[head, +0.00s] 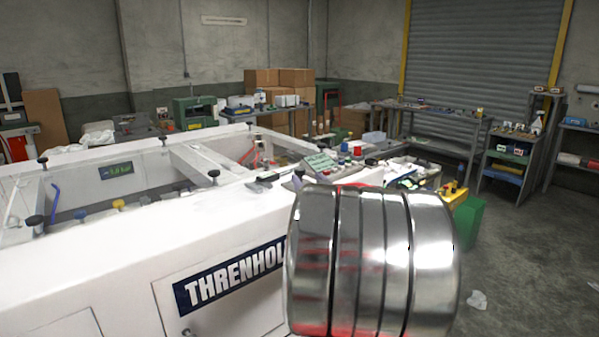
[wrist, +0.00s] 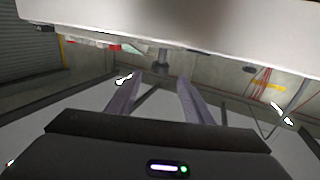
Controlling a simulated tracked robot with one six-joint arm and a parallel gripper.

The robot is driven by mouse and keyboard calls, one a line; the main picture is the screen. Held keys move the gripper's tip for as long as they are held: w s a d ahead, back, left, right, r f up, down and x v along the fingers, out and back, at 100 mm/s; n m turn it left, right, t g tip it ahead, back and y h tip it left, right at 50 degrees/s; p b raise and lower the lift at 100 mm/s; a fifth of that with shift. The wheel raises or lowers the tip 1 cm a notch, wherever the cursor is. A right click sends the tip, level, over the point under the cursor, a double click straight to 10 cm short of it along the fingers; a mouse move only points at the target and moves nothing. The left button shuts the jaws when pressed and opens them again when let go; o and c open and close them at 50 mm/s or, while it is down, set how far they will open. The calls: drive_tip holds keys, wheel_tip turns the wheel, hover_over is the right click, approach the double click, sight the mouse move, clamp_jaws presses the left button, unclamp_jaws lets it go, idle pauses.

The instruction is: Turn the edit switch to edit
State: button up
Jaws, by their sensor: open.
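In the head view a long white machine (head: 110,265) with a dark "THRENHOL…" label (head: 230,277) fills the left and middle. No switch marked edit can be read in either view. My gripper (wrist: 160,77) shows in the wrist view with its two grey fingers apart and nothing between them. A pale panel (wrist: 190,22) crosses the top of that view, beyond the fingers. A dark knob-like part (wrist: 162,57) hangs below its edge, roughly in line with the gap; I cannot tell how far off. In the head view my gripper does not show.
Several black knobs (head: 213,174) stand along the machine's rims. A small dark display (head: 117,171) with green writing is inside. Cluttered benches (head: 425,112), cardboard boxes (head: 262,77) and a roller shutter (head: 484,55) are behind. The floor (head: 530,255) at right is mostly clear.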

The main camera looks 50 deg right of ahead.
sight(302, 172)
drive_tip(key=x, duration=0.8)
drive_tip(key=c, duration=1)
